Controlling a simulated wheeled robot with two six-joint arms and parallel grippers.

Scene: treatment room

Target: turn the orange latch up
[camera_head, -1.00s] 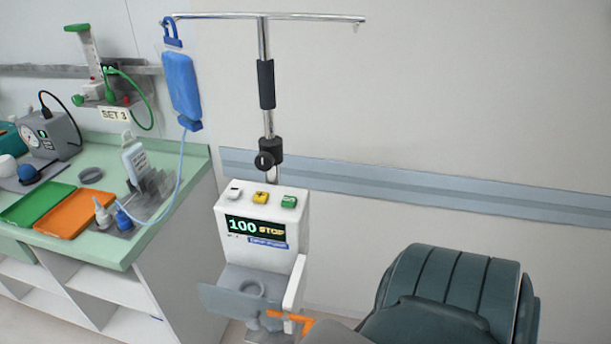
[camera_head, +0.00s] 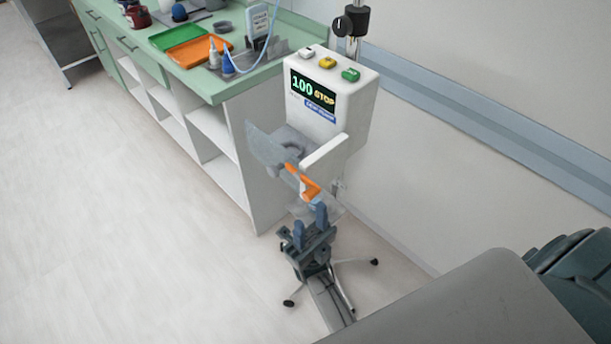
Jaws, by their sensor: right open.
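The orange latch (camera_head: 304,183) is on the lower front of the white pump (camera_head: 345,100), beside its clear flap (camera_head: 265,147). It slants down to the right in the picture, with its lower end near a white lever-like arm. My right gripper (camera_head: 310,221) is just below the latch in the picture. Its two blue-grey fingers are spread and empty, pointing up toward the latch. One fingertip comes close to the latch's lower end; I cannot tell whether they touch. My left gripper is out of view.
The pump's pole stand (camera_head: 351,45) has wheeled legs on the floor below. A green-topped counter (camera_head: 215,88) with an orange tray (camera_head: 201,53) and bottles stands to the left. A dark green chair (camera_head: 580,270) is at the right. The floor at left is clear.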

